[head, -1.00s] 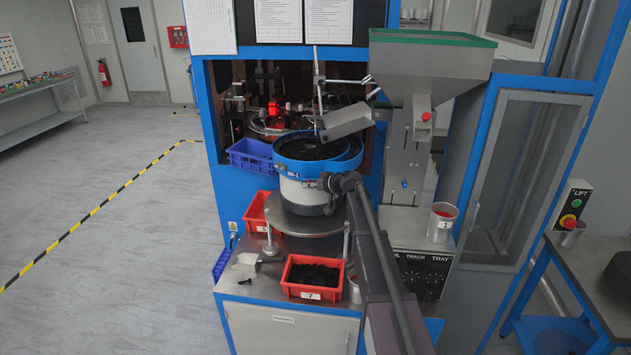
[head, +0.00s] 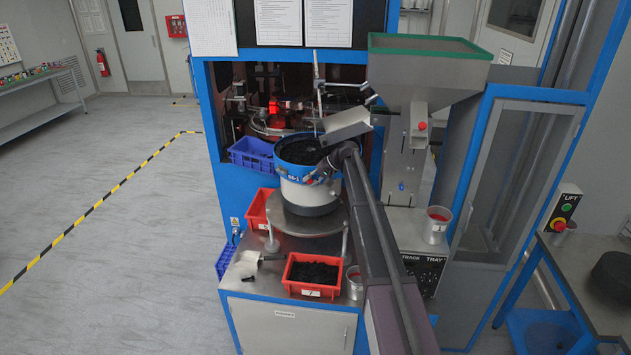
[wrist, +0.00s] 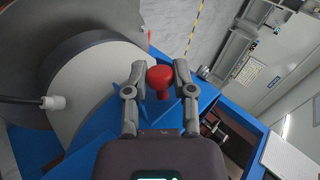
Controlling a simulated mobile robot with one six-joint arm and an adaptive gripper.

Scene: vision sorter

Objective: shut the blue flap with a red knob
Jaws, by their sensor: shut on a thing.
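The red knob (wrist: 160,78) sits between the two fingertips of my gripper (wrist: 161,76) in the wrist view, and the fingers are shut on it. Blue surface (wrist: 207,97) shows around and below the knob; I cannot tell where the flap ends and the blue band of the bowl begins. In the head view my gripper (head: 323,172) is at the front right of the white bowl feeder (head: 296,190) with its blue upper band (head: 290,168). My arm hides the bowl's right side, and the flap cannot be made out there.
A metal chute (head: 345,125) hangs just above the bowl, beside the grey hopper (head: 425,75). On the steel bench, a red bin (head: 312,291) of black parts and a metal cup (head: 354,280) stand below my arm. Another cup (head: 437,225) stands at the right.

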